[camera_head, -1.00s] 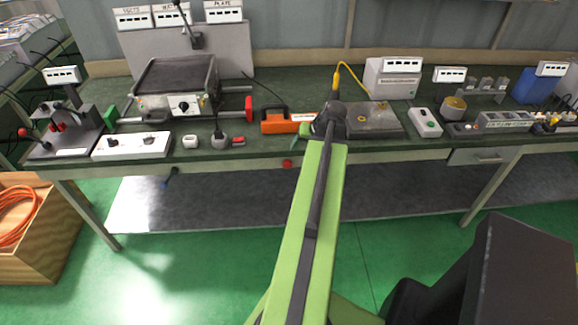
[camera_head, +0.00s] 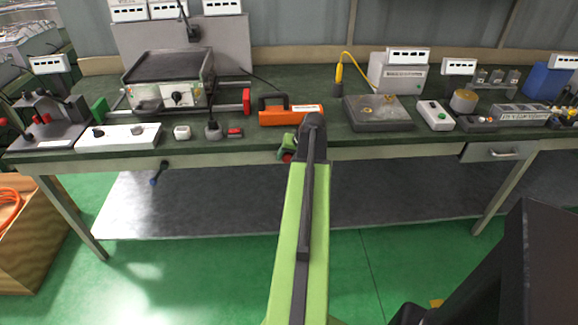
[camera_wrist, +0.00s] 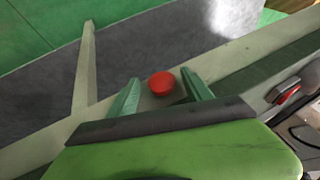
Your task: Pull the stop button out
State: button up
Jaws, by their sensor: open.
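The stop button is a round red knob (camera_wrist: 162,83) on the pale front rail of the workbench (camera_head: 225,158). In the head view the red knob (camera_head: 287,157) shows just below the end of my arm, partly covered by green parts of my gripper (camera_head: 289,147). In the wrist view my gripper (camera_wrist: 160,95) has two green fingers, one on each side of the red knob. The fingers are apart and the gripper is open. The knob shows between the tips, with gaps on both sides. I cannot tell how deep the fingers reach around it.
A blue-handled lever (camera_head: 158,174) hangs under the front edge at left. A drawer (camera_head: 492,151) is at right.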

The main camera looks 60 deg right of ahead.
jog(key=shift+w+f, duration=0.1)
grip_shut()
dwell(0.4)
dwell(1.0)
